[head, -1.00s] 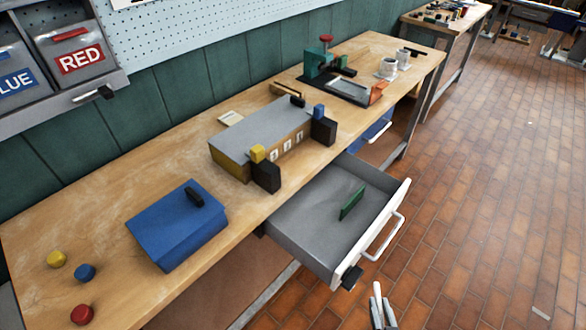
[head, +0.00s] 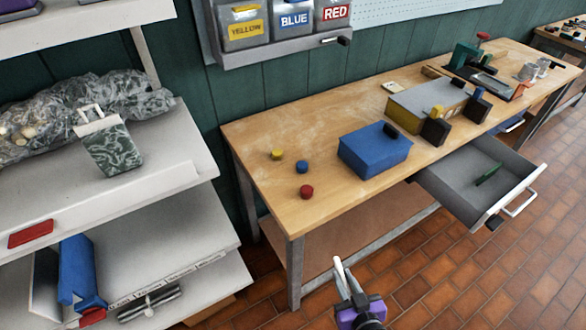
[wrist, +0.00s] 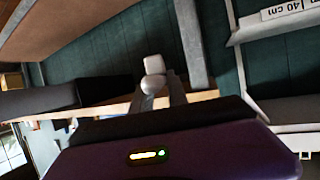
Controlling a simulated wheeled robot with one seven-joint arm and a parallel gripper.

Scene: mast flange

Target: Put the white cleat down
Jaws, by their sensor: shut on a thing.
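My gripper (head: 344,274) is low in front of the workbench in the head view, above the brick floor. In the wrist view my gripper (wrist: 155,98) is shut on a small white piece, the white cleat (wrist: 152,70), which shows a blocky end and a rounded part between the fingers. The cleat is held in the air, clear of any surface.
The workbench (head: 250,155) has yellow, blue and red knobs, a blue box (head: 375,150) and free wood at its near left. An open drawer (head: 455,185) holds a green piece (head: 488,174). White shelves (head: 190,255) stand left, with a patterned bin (head: 112,150) and a blue object (head: 77,272).

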